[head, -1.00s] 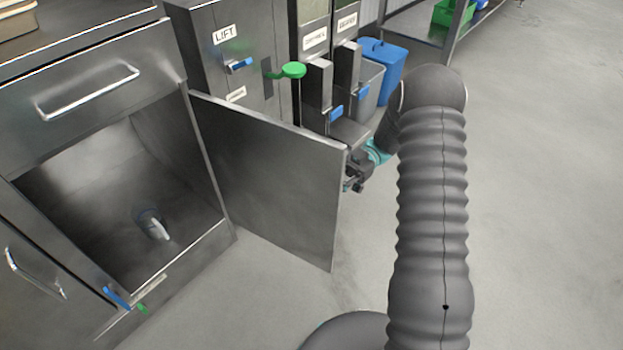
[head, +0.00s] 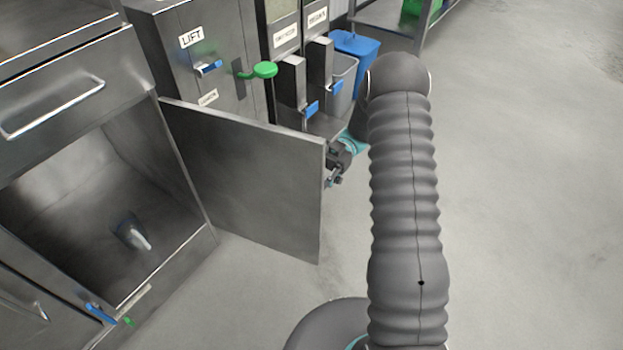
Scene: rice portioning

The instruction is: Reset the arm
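My arm rises in front of the camera in its grey ribbed sleeve. It bends over at the top, and its wrist with a teal ring shows behind it. My gripper (head: 336,168) is at the outer edge of the open cabinet door (head: 245,180), partly hidden behind that edge. It is too small and too covered to tell whether the fingers are open or shut, or whether they touch the door.
The open cabinet (head: 70,205) at left holds a small grey object with a pale tip (head: 132,235). A steel unit labelled LIFT (head: 195,75) has a green knob (head: 264,69). Dispensers (head: 291,85) and a blue bin (head: 356,50) stand behind. Floor at right is clear.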

